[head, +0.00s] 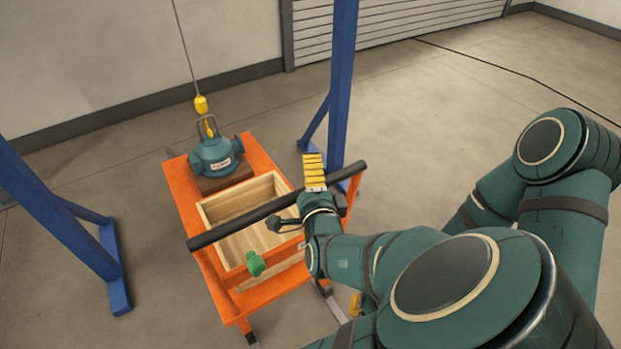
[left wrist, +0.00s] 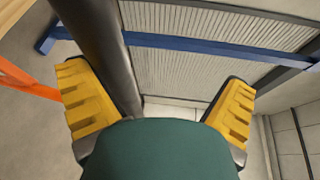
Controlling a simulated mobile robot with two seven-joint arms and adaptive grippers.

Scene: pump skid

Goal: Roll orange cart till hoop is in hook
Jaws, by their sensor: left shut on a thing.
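The orange cart (head: 262,153) carries a teal pump (head: 216,156) with a grey hoop (head: 200,120) on top. A yellow hook (head: 209,131) hangs on a cable and overlaps the hoop's opening; I cannot tell its depth. A black handle bar (head: 235,227) crosses the cart. It also shows in the left wrist view (left wrist: 104,45), between the yellow fingers of my left gripper (left wrist: 155,100), which is shut on it. In the head view, yellow finger pads (head: 314,172) lie across the bar. Another yellow piece (head: 355,303) shows low down, mostly hidden; its jaw state is unclear.
An open wooden box (head: 240,199) and a green knob (head: 256,263) are on the cart. Blue gantry posts stand left (head: 50,205) and right (head: 342,80) of it. A black cable (head: 490,70) lies on the floor behind. Open floor lies between the left post and cart.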

